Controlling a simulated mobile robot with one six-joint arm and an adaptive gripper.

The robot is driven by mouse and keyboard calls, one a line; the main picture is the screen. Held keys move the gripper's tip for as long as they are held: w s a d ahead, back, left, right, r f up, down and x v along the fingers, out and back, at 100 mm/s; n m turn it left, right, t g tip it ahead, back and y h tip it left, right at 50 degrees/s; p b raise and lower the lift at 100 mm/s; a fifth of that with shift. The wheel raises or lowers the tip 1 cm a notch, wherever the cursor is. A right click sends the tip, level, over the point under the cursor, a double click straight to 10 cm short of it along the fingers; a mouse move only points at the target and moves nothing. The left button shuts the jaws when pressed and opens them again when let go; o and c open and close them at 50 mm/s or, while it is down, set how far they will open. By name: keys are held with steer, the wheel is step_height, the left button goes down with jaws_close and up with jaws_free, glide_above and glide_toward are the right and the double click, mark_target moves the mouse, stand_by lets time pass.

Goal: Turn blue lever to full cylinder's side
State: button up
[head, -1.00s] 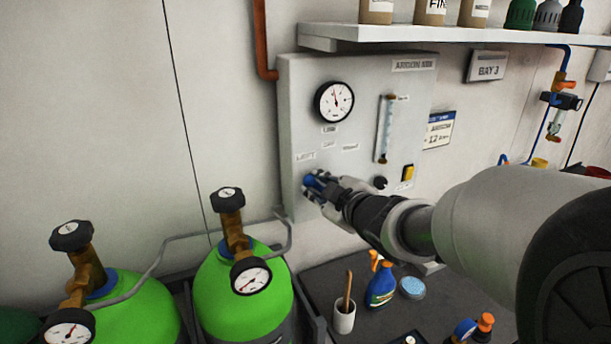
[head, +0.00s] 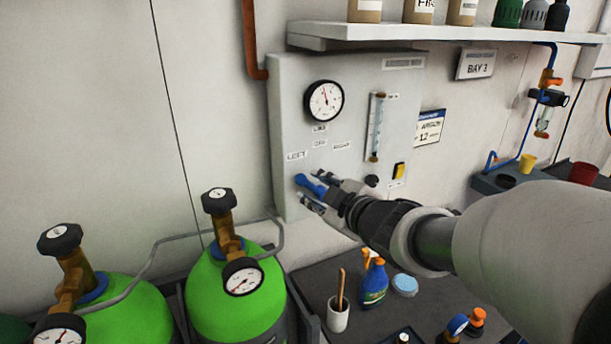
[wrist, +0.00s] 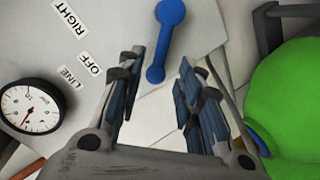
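The blue lever (head: 309,184) is on the grey gas panel (head: 292,110), below the LEFT label (head: 296,156). In the head view its visible end points left and slightly up; its other end is partly hidden by my gripper (head: 314,191). In the wrist view the lever (wrist: 164,42) shows whole, with its near end in the gap between my fingertips (wrist: 160,68). My fingers are spread and not closed on it. Two green cylinders stand left of the panel: a left one (head: 130,318) and a right one (head: 205,290). Their gauges (head: 60,331) (head: 243,277) are too small to read surely.
A shelf (head: 350,33) with bottles juts out above the panel. A pipe (head: 150,250) runs from the cylinders toward the panel. Below is a dark bench (head: 310,275) with a brush cup (head: 338,318) and a spray bottle (head: 375,284).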

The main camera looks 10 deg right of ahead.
steer(key=v, duration=0.8)
steer(key=shift+s, duration=0.25)
steer(key=s+d+f+m+g+h, duration=0.3)
steer(key=s+d+m+h, duration=0.4)
steer(key=s+d+m, duration=0.15)
steer(key=s+a+f+m+g+y, duration=0.1)
steer(key=s+a+f+m+g, duration=0.1)
steer(key=s, duration=0.5)
steer(key=s+a+f+m+g+y, duration=0.1)
steer(key=s+a+f+g, duration=0.3)
steer(key=s, duration=0.4)
step_height(320, 180, down, 2)
steer(key=shift+a+m, duration=0.55)
steer(key=shift+m, duration=0.2)
steer(key=shift+o, duration=0.6)
